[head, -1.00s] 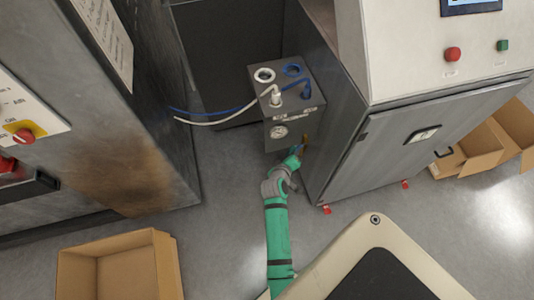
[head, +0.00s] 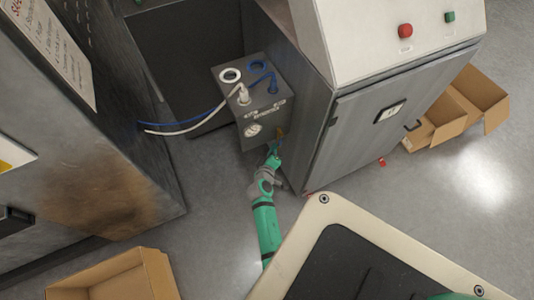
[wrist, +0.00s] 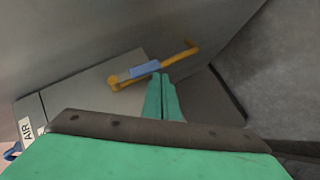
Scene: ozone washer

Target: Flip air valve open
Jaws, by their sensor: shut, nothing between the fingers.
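The air valve, a yellow pipe fitting (wrist: 180,62) with a blue lever (wrist: 145,69), sticks out from the side of a grey metal box (head: 272,95). The lever lies along the yellow pipe in the wrist view. In the head view the fitting is a small yellow spot (head: 281,132) on the box's lower right front. My green gripper (wrist: 160,78) is shut and empty. Its fingertips are right by the lever; I cannot tell whether they touch it. It also shows in the head view (head: 274,148), just below the fitting. An "AIR" label (wrist: 27,129) is on the box.
A large grey cabinet (head: 370,120) stands close on the right of the box. A stained metal machine (head: 110,190) stands on the left. White and blue hoses (head: 185,128) run left from the box top. Cardboard boxes (head: 115,275) lie on the floor. Floor between the machines is clear.

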